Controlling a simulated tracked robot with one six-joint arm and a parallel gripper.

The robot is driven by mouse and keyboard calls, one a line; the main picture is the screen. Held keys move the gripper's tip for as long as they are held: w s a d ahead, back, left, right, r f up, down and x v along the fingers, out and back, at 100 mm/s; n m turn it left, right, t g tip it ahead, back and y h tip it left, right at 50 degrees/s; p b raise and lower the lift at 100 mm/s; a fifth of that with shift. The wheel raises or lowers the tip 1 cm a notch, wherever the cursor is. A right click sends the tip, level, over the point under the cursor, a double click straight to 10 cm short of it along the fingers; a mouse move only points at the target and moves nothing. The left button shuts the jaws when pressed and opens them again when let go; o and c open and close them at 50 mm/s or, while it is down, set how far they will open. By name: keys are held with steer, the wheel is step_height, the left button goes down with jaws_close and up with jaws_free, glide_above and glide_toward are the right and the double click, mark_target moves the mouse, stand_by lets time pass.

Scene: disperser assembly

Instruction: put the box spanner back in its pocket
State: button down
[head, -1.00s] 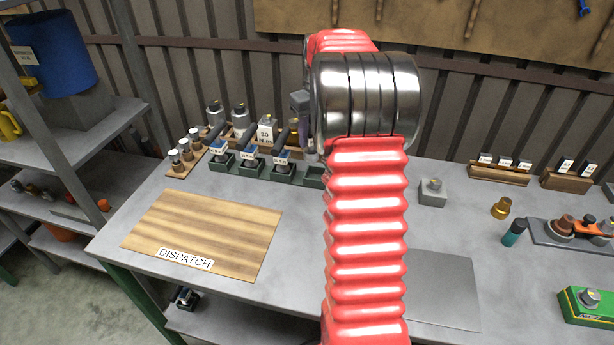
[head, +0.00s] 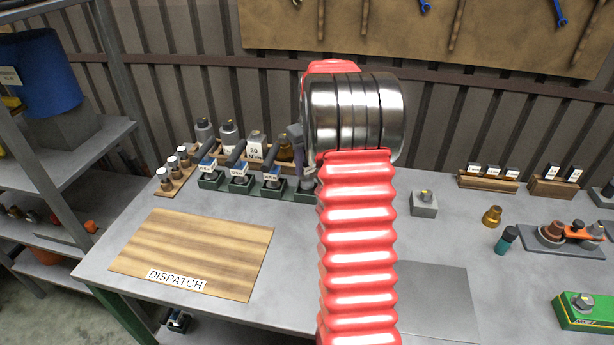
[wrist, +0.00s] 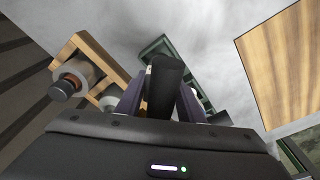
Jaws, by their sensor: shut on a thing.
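My gripper (wrist: 163,88) shows in the wrist view with its two purple fingers closed on a dark cylindrical handle, which I take for the box spanner (wrist: 167,72). The handle is seen nearly end-on and hides what lies below it. A dark green pocket rack (wrist: 153,46) lies beyond the handle. In the head view the green rack (head: 239,187) holds several black-handled tools with white-and-blue labels in a row.
A wooden rack with bottles (wrist: 90,48) stands close to the fingers. The wooden DISPATCH board (head: 195,250) lies bare in front of the green rack. A grey block (head: 424,204), a brass part (head: 491,216) and a teal-bodied part (head: 506,240) stand to the right.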

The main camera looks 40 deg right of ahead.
steer(key=shift+f, duration=0.15)
steer(key=shift+f, duration=0.1)
steer(key=shift+f, duration=1.75)
steer(key=shift+f, duration=0.15)
steer(key=c, duration=1.2)
jaws_free()
steer(key=r, duration=0.4)
steer(key=s+r, duration=0.1)
steer(key=r, duration=0.7)
steer(key=shift+s+a, duration=0.1)
steer(key=shift+s, duration=0.15)
